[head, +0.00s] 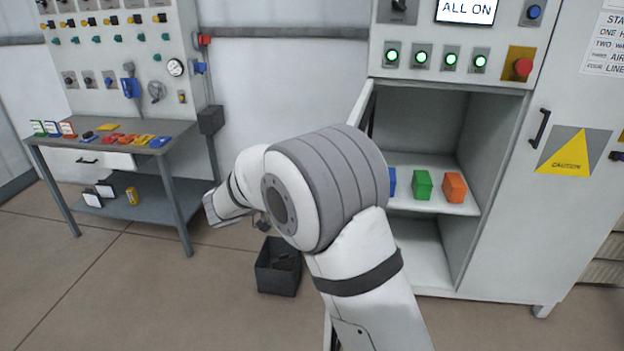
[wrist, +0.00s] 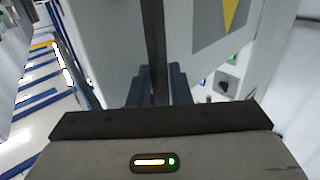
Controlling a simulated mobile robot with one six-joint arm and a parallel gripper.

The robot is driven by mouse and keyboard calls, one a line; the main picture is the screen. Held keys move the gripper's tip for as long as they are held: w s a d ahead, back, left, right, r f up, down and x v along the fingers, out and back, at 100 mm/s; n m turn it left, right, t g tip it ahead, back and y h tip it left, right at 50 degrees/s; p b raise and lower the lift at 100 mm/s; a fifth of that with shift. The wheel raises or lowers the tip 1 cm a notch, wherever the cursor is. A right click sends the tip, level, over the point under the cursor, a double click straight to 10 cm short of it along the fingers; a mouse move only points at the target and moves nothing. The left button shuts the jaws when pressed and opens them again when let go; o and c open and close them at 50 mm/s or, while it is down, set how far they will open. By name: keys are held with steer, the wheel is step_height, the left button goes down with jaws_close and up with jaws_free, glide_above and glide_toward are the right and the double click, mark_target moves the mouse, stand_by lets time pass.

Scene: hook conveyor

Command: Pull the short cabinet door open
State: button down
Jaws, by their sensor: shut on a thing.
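The short cabinet door (head: 359,112) stands swung out from the cabinet in the head view, seen nearly edge-on at the left of the opening. My arm hides most of it. In the wrist view the door's pale face (wrist: 105,45) fills the upper middle. Its dark bar handle (wrist: 155,35) runs upright between the fingers of my gripper (wrist: 158,75), which is shut on it. My gripper's fingers cannot be made out in the head view, behind my arm.
The open cabinet (head: 455,120) shows a shelf with blue, green (head: 423,185) and orange (head: 454,187) blocks. A dark bin (head: 278,268) stands on the floor by my arm. A workbench (head: 110,150) with small items is at left. Floor at lower left is clear.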

steer(key=c, duration=1.8)
jaws_free()
steer(key=shift+w+d+r, duration=0.1)
steer(key=shift+w+r, duration=0.05)
steer(key=shift+r, duration=0.2)
steer(key=o, duration=0.3)
steer(key=shift+w+d+f, duration=0.2)
steer(key=shift+w, duration=0.05)
steer(key=shift+o, duration=0.3)
steer(key=shift+a, duration=0.1)
steer(key=shift+s, duration=0.15)
steer(key=b+v, duration=0.1)
steer(key=v, duration=0.7)
